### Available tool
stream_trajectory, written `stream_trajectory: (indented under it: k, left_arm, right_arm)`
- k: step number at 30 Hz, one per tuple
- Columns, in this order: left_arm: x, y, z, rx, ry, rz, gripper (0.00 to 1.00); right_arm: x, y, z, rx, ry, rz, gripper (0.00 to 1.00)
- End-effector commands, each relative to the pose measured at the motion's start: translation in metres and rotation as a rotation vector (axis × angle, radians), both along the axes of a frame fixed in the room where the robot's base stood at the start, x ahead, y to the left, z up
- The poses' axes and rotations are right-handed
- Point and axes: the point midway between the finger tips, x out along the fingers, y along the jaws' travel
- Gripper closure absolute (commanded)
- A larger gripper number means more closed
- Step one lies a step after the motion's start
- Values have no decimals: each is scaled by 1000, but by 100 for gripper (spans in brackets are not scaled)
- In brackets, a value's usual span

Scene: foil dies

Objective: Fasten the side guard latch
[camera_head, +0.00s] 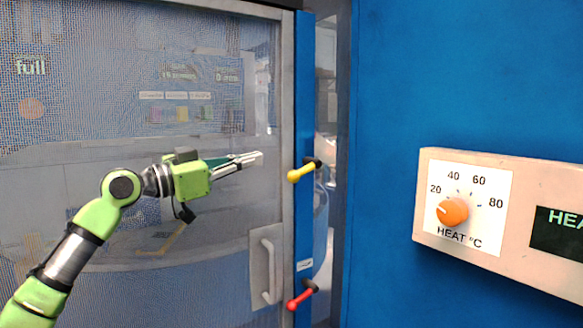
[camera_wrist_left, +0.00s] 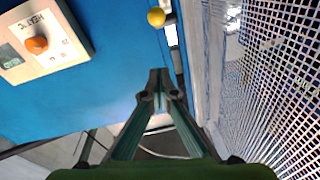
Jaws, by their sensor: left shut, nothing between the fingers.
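A mesh guard door (camera_head: 130,225) in a grey frame fills the left of the head view, with a pale handle (camera_head: 270,270) low on its right side. On the blue post (camera_head: 304,215) beside it sit a yellow-tipped lever (camera_head: 300,172) and, lower, a red-tipped lever (camera_head: 300,300). Both slant up to the right to dark pivots. I cannot tell which is the side guard latch. My left gripper (camera_head: 258,158) is shut and empty in front of the mesh, left of the yellow lever and apart from it. In the left wrist view, the yellow tip (camera_wrist_left: 156,17) shows beyond the shut fingertips (camera_wrist_left: 158,75).
A beige control box (camera_head: 540,185) with an orange heat knob (camera_head: 453,211) and a dark display juts from the blue panel (camera_head: 440,70) at right. A narrow gap lies between post and panel. A small white label (camera_head: 304,265) sits between the levers.

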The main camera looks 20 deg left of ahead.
Motion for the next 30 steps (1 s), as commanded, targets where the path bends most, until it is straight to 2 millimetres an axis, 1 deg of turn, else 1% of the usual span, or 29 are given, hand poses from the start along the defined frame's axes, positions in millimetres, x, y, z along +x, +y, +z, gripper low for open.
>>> stream_trajectory:
  k: [5, 10, 14, 21, 23, 24, 25, 30]
  left_arm:
    - [1, -1, 0, 1, 1, -1, 100]
    - [12, -9, 5, -1, 0, -3, 100]
    - [31, -23, 9, -2, 1, -3, 100]
    - [74, -54, 15, -2, 3, -3, 100]
    - [83, -60, 16, -1, 1, -2, 100]
    - [86, -60, 5, 0, 7, 0, 100]
    - [88, -59, -2, 1, 8, 0, 100]
    - [94, -60, -19, -1, 3, 0, 100]
  right_arm:
    - [1, 0, 1, 0, -1, 0, 100]
    - [1, 0, 10, 0, -2, -1, 100]
    - [1, 0, 23, 0, -2, -1, 100]
    - [2, 0, 48, 0, -2, -1, 100]
    - [2, 0, 53, 0, -2, -1, 100]
    - [2, 0, 54, 0, -2, -1, 100]
    - [2, 0, 55, 0, -2, -1, 100]
    - [2, 0, 60, 0, -3, -1, 100]
